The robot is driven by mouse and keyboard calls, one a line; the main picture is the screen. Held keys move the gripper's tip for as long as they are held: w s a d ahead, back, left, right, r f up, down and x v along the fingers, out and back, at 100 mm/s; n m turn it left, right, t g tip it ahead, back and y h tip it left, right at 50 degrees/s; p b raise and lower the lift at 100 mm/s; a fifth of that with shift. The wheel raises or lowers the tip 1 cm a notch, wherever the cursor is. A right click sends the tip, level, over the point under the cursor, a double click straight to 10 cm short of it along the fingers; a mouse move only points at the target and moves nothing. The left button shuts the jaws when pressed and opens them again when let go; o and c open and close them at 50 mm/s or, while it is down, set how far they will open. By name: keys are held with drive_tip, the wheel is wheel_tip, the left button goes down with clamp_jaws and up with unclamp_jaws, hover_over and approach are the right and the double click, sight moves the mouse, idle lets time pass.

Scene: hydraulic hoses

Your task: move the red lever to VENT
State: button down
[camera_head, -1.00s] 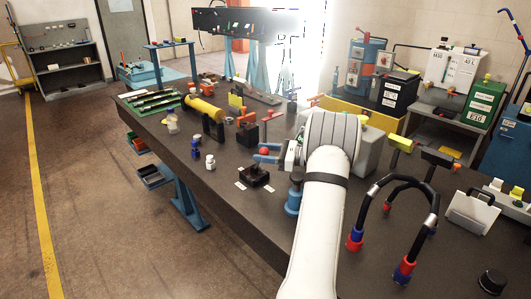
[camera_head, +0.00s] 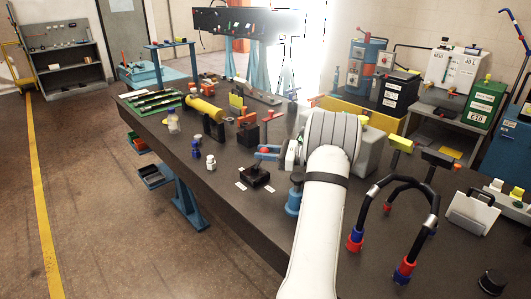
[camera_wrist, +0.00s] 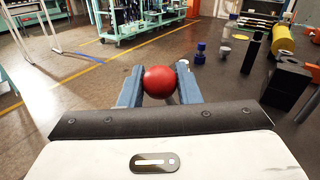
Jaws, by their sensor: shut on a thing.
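The red lever's round red knob (camera_wrist: 159,82) is between the two blue fingers of my gripper (camera_wrist: 160,88) in the wrist view. The fingers are shut on it, one on each side. In the head view the lever's small black base (camera_head: 255,177) stands on the bench, just below my gripper (camera_head: 266,152). Two small white labels lie in front of this base, one to the left (camera_head: 240,186) and one to the right (camera_head: 270,189). Their print is too small to read. The lever's shaft is mostly hidden.
A blue cylinder (camera_head: 293,201) stands close on the right, beside my arm. Behind are black blocks and a yellow cylinder (camera_head: 204,109). Curved black hoses (camera_head: 432,207) stand at the right.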

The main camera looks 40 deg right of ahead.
drive_tip(key=shift+w+r+m+g+p, duration=0.3)
drive_tip(key=shift+w+r+p, duration=0.3)
drive_tip(key=shift+p, duration=0.65)
drive_tip(key=w+p, duration=0.1)
drive_tip(key=m+g+h+p, duration=0.1)
drive_tip(key=p, duration=0.1)
drive_tip(key=shift+w+a+r+g+p, duration=0.15)
drive_tip(key=shift+w+r+g+p, duration=0.15)
drive_tip(key=shift+w, duration=0.1)
drive_tip(key=shift+w+f+g+h+p, duration=0.1)
drive_tip(key=shift+w+g+h+p, duration=0.2)
drive_tip(key=shift+w+p, duration=0.3)
drive_tip(key=shift+w+f, duration=0.1)
drive_tip(key=shift+w, duration=0.4)
drive_tip(key=c, duration=1.1)
unclamp_jaws()
